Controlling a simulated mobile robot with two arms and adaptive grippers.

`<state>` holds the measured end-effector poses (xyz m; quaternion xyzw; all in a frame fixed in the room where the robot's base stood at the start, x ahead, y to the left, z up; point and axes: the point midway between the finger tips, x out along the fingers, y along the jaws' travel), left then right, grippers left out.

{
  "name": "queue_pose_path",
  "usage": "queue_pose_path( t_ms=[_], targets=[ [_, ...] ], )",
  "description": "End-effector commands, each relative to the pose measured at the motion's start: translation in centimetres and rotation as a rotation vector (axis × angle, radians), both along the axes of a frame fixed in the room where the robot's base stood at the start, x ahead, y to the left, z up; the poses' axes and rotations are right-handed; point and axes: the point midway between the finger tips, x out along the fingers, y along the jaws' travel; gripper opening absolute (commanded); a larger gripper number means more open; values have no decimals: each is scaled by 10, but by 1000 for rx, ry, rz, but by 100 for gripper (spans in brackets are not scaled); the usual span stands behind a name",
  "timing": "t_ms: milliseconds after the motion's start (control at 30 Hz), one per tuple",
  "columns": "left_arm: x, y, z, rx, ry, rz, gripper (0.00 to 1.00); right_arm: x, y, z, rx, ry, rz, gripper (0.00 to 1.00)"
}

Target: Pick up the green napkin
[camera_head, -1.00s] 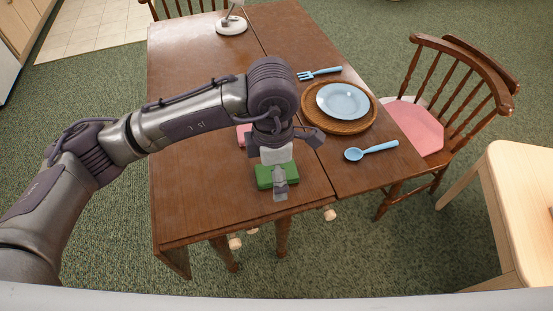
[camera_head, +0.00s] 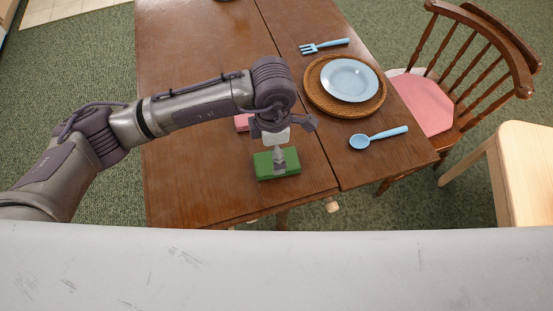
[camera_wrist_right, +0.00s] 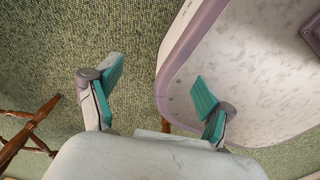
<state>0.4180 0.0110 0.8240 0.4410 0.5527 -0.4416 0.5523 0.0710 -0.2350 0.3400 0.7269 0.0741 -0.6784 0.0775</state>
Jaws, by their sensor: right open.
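The green napkin (camera_head: 262,166) is a folded block near the front edge of the brown wooden table (camera_head: 185,150). My left gripper (camera_head: 279,165) points down at the napkin, its fingers overlapping the napkin's middle in the head view. The fingers show nearly edge-on, so I cannot tell whether they are open or touch the napkin. My right gripper (camera_wrist_right: 158,85) shows in the right wrist view, open and empty, its teal-padded fingers wide apart above the carpet.
A pink item (camera_head: 242,122) lies behind my left gripper, partly hidden. A blue plate (camera_head: 349,79) sits on a woven mat (camera_head: 314,96), with a blue fork (camera_head: 325,46) and spoon (camera_head: 378,138) nearby. A wooden chair (camera_head: 462,133) and pale table (camera_head: 520,165) stand right.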

Motion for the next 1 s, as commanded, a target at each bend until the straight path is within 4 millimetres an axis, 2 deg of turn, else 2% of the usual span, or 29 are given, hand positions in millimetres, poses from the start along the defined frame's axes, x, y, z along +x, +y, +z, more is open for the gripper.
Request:
queue_pose_path(
  t_ms=[200,400,700,767,1000],
  targets=[
    [-2,3,-20,3,5,1,100,19,1,9,3,-28,0,80],
    [-1,4,-48,-1,3,1,100,21,1,13,3,-32,0,80],
    [-1,3,-55,-1,0,-1,100,15,1,13,2,-24,0,80],
    [0,3,-55,-1,0,-1,92,14,1,13,2,-22,0,80],
    [0,3,-55,-1,0,-1,52,13,1,13,1,-20,0,80]
  ],
)
